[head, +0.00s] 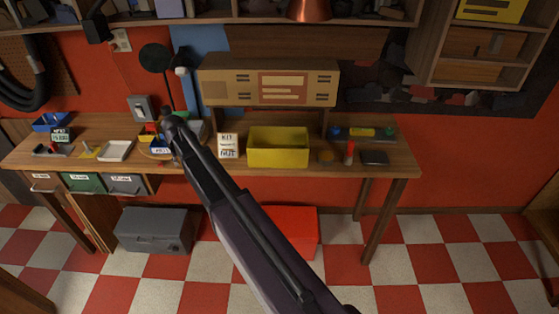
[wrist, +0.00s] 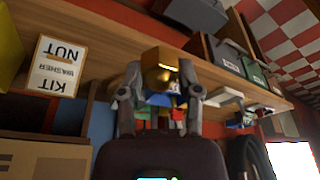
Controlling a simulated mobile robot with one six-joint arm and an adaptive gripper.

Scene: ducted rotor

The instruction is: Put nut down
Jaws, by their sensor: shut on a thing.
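My gripper (wrist: 160,82) is shut on a gold-coloured nut (wrist: 158,72), which shows between its two fingers in the wrist view. In the head view my gripper (head: 168,124) is over the left half of the workbench (head: 210,168), and my own arm partly covers the spot. The nut cannot be made out clearly there. A white card reading KIT, WASHER, NUT (head: 228,146) stands on the bench to the right of my gripper. It also shows in the wrist view (wrist: 55,68), upside down. Whether the nut touches anything below is unclear.
A yellow bin (head: 278,148) stands right of the card. A white tray (head: 115,151) and a blue bin (head: 52,122) lie to the left. A dark lamp (head: 155,57) rises behind my gripper. Small parts and a dark pad (head: 375,158) are at the right end.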

